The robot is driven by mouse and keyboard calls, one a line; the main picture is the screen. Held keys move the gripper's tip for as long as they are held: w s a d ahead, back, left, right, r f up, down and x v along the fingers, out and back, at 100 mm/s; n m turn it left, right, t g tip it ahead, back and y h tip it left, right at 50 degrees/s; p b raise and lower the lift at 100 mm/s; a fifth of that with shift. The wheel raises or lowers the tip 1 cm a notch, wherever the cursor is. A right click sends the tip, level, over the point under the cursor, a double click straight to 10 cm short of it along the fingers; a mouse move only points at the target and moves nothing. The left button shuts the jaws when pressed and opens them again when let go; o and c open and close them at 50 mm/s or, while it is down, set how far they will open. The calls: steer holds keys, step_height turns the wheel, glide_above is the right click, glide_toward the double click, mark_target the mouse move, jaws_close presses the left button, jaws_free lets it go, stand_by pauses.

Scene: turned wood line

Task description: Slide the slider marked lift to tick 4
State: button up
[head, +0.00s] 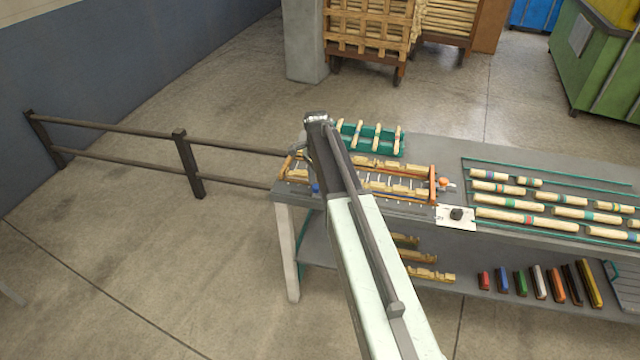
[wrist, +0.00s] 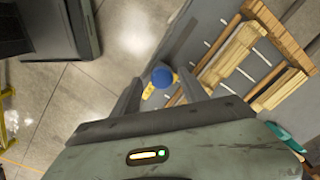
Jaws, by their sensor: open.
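A blue round knob (head: 316,188) shows at the front left of the bench, partly beside my arm. In the wrist view the blue knob (wrist: 162,77) lies between the tips of my open gripper (wrist: 161,82), with a small yellow piece (wrist: 148,91) beside it. I cannot tell whether the jaws touch the knob or are above it. No lift marking or tick numbers can be read, so I cannot tell whether this knob is the lift slider. My arm hides part of the bench around it.
A wooden-framed rack (head: 400,186) of turned pieces lies behind my arm, with a green tray (head: 385,138) beyond. A white plate with a black knob (head: 456,214) is to the right. Striped rods (head: 510,216) fill the right of the bench (head: 440,149). A railing (head: 183,160) stands left.

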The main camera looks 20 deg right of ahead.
mark_target(317, 187)
step_height(317, 187, up, 8)
steer(key=p, duration=0.7)
steer(key=shift+p, duration=0.3)
steer(key=shift+f, duration=0.1)
steer(key=s+a+n, duration=0.4)
steer(key=s+n, duration=0.3)
steer(key=s, duration=0.3)
steer(key=s+a+n, duration=0.4)
steer(key=s+n, duration=0.4)
steer(key=s, duration=0.3)
steer(key=shift+a+f+b, duration=0.3)
steer(key=shift+a+b, duration=0.05)
steer(key=shift+b, duration=0.05)
steer(key=shift+w, duration=0.1)
